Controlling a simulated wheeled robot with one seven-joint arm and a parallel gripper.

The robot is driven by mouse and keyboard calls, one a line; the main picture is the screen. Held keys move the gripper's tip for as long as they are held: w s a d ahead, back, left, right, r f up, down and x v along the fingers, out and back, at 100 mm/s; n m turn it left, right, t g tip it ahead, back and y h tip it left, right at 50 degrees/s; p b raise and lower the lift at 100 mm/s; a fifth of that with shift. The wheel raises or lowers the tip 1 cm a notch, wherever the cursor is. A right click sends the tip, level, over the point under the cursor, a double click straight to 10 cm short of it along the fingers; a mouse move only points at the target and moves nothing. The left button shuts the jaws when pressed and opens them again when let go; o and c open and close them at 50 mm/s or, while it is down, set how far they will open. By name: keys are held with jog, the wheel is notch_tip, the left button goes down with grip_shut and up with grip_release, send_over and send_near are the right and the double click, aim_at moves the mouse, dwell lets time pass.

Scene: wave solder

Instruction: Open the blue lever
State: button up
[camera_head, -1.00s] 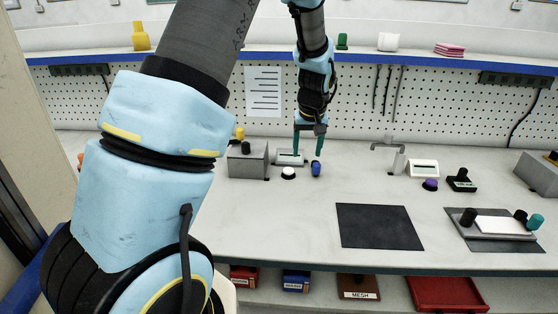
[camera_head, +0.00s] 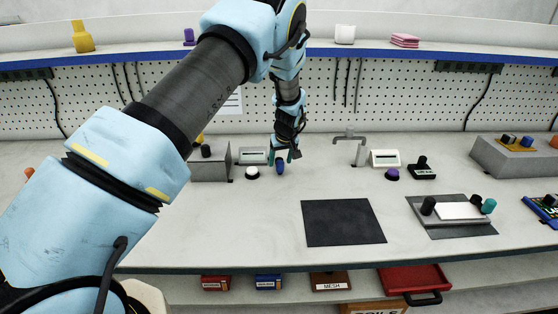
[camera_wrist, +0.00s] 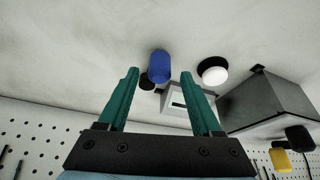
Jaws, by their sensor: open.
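The blue lever (camera_head: 280,167) is a short blue knob standing on the white bench, right of a white round button (camera_head: 252,173). My gripper (camera_head: 285,156) is just behind and above it in the head view. In the wrist view the blue lever (camera_wrist: 159,66) lies beyond the fingertips, between their lines, with a dark base partly behind it. My gripper (camera_wrist: 160,80) shows two teal fingers spread apart with nothing between them. From these views I cannot tell whether a finger touches the lever.
A small white display box (camera_head: 253,155) and a grey box (camera_head: 209,166) stand left of the lever. A grey metal fixture (camera_head: 350,143), a purple button (camera_head: 392,174) and a black switch (camera_head: 422,168) are right. A black mat (camera_head: 343,222) lies in front. The pegboard (camera_head: 330,105) is behind.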

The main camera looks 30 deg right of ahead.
jog(key=shift+p+x, duration=0.35)
jog(key=shift+x, duration=1.1)
grip_shut()
dwell(0.4)
